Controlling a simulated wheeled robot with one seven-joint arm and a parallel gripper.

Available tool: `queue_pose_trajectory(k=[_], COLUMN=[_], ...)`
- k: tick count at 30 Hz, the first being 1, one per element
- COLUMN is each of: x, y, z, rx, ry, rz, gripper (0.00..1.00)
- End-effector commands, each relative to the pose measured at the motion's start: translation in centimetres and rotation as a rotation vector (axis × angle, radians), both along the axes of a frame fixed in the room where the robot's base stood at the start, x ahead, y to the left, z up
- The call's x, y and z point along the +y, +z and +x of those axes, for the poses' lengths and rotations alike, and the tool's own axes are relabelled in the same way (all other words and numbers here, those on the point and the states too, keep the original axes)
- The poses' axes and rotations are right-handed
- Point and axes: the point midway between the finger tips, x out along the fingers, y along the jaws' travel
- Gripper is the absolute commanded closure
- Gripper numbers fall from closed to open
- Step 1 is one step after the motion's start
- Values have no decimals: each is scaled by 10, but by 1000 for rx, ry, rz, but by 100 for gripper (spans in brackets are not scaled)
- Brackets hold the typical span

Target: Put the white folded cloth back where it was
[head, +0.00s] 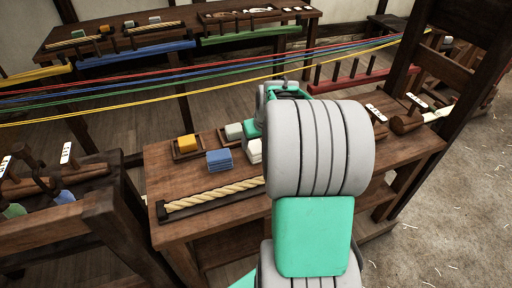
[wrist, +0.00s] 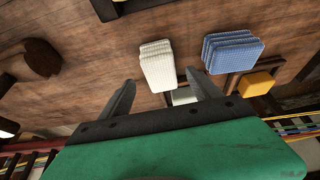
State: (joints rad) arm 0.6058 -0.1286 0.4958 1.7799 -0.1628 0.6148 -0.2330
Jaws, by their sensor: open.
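The white folded cloth (wrist: 158,65) is a ribbed stack on the wooden bench (head: 180,226). It shows partly in the head view (head: 254,153), where my arm covers its right side. My gripper (wrist: 160,77) is open and empty in the wrist view. The cloth lies between and beyond the two fingertips, and I cannot tell how far below them it is. In the head view my arm hides the gripper. A blue folded cloth (wrist: 233,52) lies beside the white one, also in the head view (head: 219,160).
A yellow block (head: 186,142) sits in a small wooden tray. A pale block (head: 234,131) stands close behind the cloths. A thick rope (head: 215,195) lies along the bench's front edge. Coloured strands (head: 200,84) stretch across behind the bench.

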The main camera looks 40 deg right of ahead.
Motion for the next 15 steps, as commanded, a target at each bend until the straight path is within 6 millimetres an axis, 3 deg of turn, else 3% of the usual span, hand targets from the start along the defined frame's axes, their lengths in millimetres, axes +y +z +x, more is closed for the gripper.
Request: queue_pose_trajectory(k=[3, 10, 13, 15], x=[2, 10, 44, 88], y=[29, 56, 60, 62], z=[-11, -23, -27, -37], rx=[-2, 2, 17, 37], ry=[-1, 4, 39, 84], rz=[-3, 1, 8, 14], gripper=[28, 28, 28, 28])
